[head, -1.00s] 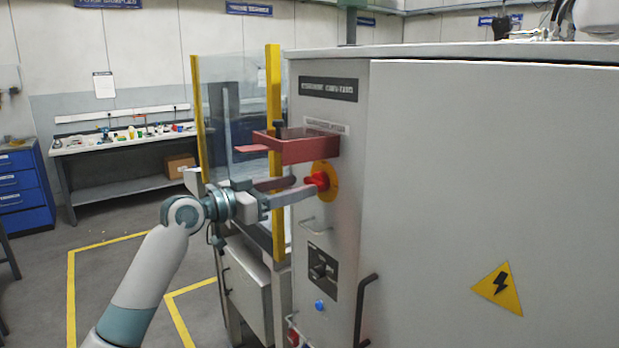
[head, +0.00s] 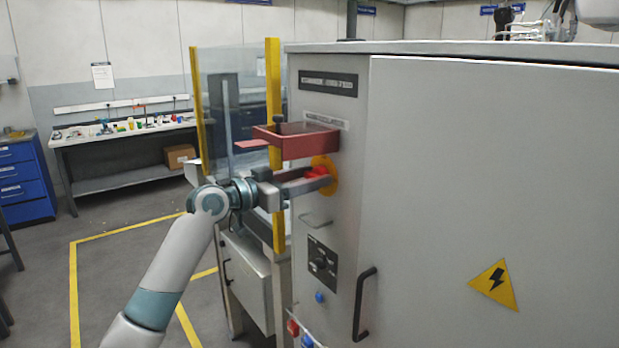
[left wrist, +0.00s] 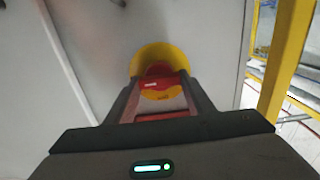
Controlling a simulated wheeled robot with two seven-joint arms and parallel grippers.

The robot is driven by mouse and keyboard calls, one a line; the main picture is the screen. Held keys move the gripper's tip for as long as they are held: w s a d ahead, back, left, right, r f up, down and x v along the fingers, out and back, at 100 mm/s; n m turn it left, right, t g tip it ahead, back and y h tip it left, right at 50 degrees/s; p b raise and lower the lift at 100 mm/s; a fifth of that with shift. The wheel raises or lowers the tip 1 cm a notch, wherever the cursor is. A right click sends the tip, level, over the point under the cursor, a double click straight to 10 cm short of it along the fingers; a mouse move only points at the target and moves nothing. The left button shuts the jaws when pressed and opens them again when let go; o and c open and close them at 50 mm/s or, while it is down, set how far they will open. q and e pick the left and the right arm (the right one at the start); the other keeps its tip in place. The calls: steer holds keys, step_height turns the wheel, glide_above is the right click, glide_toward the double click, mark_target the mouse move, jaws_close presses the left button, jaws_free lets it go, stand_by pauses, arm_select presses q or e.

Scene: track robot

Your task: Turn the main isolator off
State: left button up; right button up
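The main isolator is a red rotary knob (head: 316,172) on a yellow round plate (head: 331,175), on the narrow face of a grey cabinet (head: 450,180). My left gripper (head: 322,177) is level at the knob, one finger above and one below in the head view. Its lower fingertip covers part of the knob. In the left wrist view the red knob (left wrist: 158,71) and yellow plate (left wrist: 146,57) lie straight ahead, between the fingertips. The fingers look apart, around the knob; whether they touch it is unclear. My right gripper is not in view.
A red open box-like bracket (head: 308,146) juts out just above the knob. A clear guard with yellow posts (head: 273,90) stands close on the left.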

arm_select(q)
steer(key=shift+r+n, duration=0.1)
steer(key=shift+n, duration=0.4)
steer(key=n+p, duration=0.2)
steer(key=n, duration=0.2)
steer(key=shift+w+a+p, duration=0.1)
steer(key=shift+p, duration=0.2)
steer(key=n+p, duration=0.3)
steer(key=n, duration=0.2)
steer(key=shift+w+n, duration=0.1)
steer(key=shift+n, duration=0.3)
steer(key=n+p, duration=0.4)
steer(key=shift+a+n, duration=0.1)
steer(key=shift+n, duration=0.2)
steer(key=shift+n+p, duration=0.85)
steer(key=shift+n, duration=0.35)
steer(key=shift+f, duration=0.2)
steer(key=o, duration=0.7)
steer(key=shift+f, duration=0.1)
